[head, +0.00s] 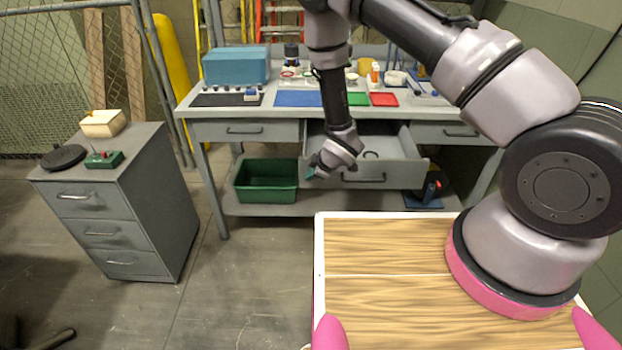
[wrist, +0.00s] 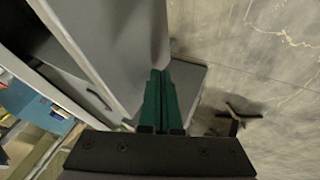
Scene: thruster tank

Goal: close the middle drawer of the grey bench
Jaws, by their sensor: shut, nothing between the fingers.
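The grey bench (head: 188,112) stands ahead in the head view. Its middle drawer (head: 405,176) is pulled well out, with a dark handle (head: 363,178) on its front. A dark curved item shows inside it. My gripper (head: 311,173) is at the left end of the drawer front, low and close to it; I cannot tell whether they touch. In the wrist view my gripper's green fingers (wrist: 158,100) are together and empty, beside a large grey panel (wrist: 115,40) that looks like part of the drawer.
The bench's left drawer (head: 222,131) and right drawer (head: 450,134) look closed. A green bin (head: 265,181) sits on the lower shelf, left of my gripper. A grey cabinet (head: 150,200) stands at the left. The floor between cabinet and bench is clear.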

